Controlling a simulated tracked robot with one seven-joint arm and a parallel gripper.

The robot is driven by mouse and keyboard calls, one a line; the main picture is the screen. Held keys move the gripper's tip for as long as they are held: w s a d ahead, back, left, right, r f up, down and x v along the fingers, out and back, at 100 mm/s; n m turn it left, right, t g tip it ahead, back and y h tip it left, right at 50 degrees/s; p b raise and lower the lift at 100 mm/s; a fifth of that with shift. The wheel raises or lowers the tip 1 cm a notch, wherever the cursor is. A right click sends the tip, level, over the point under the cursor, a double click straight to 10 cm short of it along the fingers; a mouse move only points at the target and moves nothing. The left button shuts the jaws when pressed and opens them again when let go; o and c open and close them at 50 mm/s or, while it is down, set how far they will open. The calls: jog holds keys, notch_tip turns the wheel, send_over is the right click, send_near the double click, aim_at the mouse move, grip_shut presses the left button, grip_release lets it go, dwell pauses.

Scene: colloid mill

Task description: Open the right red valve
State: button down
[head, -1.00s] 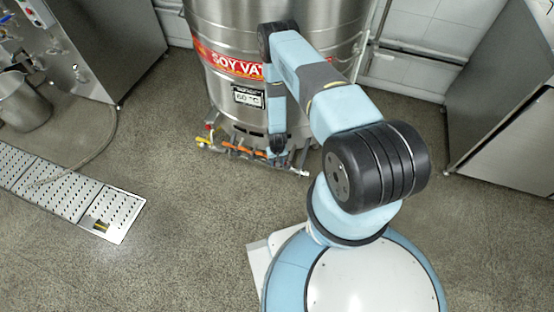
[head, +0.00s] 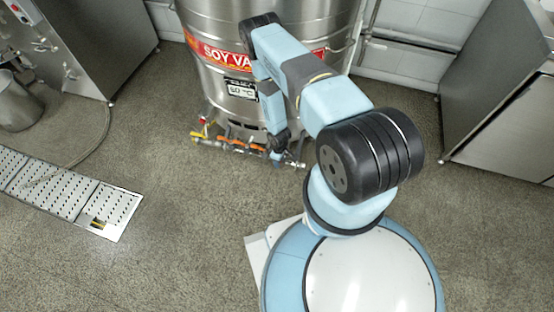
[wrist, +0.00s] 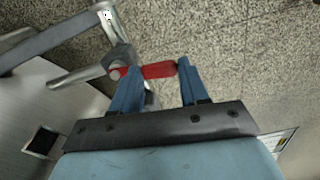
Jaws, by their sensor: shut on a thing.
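The right red valve shows in the wrist view as a red lever handle (wrist: 158,70) on a metal pipe fitting (wrist: 118,62). My gripper (wrist: 160,78) has its blue fingers on either side of this handle and is shut on it. In the head view my gripper (head: 278,155) is low at the front of the soy vat (head: 212,85), by the right part of its bottom piping (head: 225,145). My gripper and arm hide the right red handle there.
A drain grate (head: 60,195) lies at left and a steel cabinet (head: 500,90) stands at right. The floor between is clear.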

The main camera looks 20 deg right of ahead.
jog(key=shift+s+d+n, duration=0.2)
jog(key=shift+s+n, duration=0.05)
jog(key=shift+n, duration=0.55)
jog(key=c, duration=0.6)
grip_release()
jog(key=shift+d, duration=0.1)
jog(key=shift+o, duration=0.2)
notch_tip(320, 180, up, 14)
jog(key=shift+f, duration=0.15)
